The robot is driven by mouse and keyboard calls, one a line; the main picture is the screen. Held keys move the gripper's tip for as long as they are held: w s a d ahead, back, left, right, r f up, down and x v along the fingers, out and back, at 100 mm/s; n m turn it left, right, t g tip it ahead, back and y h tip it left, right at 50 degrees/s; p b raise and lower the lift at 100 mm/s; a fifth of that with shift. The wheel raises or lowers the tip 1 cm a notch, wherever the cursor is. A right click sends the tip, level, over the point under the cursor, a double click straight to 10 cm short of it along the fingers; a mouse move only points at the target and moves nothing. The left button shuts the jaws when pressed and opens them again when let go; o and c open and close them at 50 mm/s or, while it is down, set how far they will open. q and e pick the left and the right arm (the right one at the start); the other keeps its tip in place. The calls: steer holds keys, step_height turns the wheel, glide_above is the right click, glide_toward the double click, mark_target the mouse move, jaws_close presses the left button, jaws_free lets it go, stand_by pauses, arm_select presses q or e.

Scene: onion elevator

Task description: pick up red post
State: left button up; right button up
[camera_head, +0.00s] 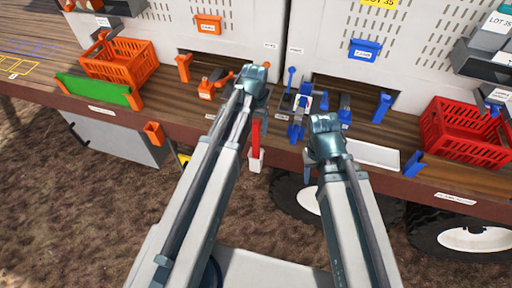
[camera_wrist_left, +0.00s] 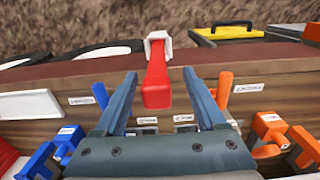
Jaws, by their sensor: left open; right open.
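The red post (camera_head: 256,132) stands in a white holder (camera_head: 256,160) at the front edge of the wooden deck. In the left wrist view the red post (camera_wrist_left: 157,88) appears between the two open fingers of my left gripper (camera_wrist_left: 159,76), with a gap on each side. The white holder (camera_wrist_left: 158,38) shows beyond it. In the head view my left gripper (camera_head: 253,76) is above the deck, just behind the post; its fingers are hard to make out. My right gripper (camera_head: 325,124) is over the deck edge, to the right of the post and apart from it.
Blue fittings (camera_head: 299,115) stand between the arms. An orange crate (camera_head: 118,60) is at left, a red crate (camera_head: 465,130) at right. A green panel (camera_head: 93,91) lines the left edge. A white tray (camera_head: 372,153) lies right of my right gripper. White machine panels close off the back.

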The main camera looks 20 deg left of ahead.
mark_target(256, 135)
arm_select(q)
step_height(256, 135, down, 5)
steer(key=b, duration=0.4)
steer(key=shift+w+d+f+b, duration=0.1)
steer(key=shift+w+d+b, duration=0.05)
steer(key=shift+b, duration=0.25)
steer(key=shift+c, duration=0.4)
jaws_close()
stand_by(0.5)
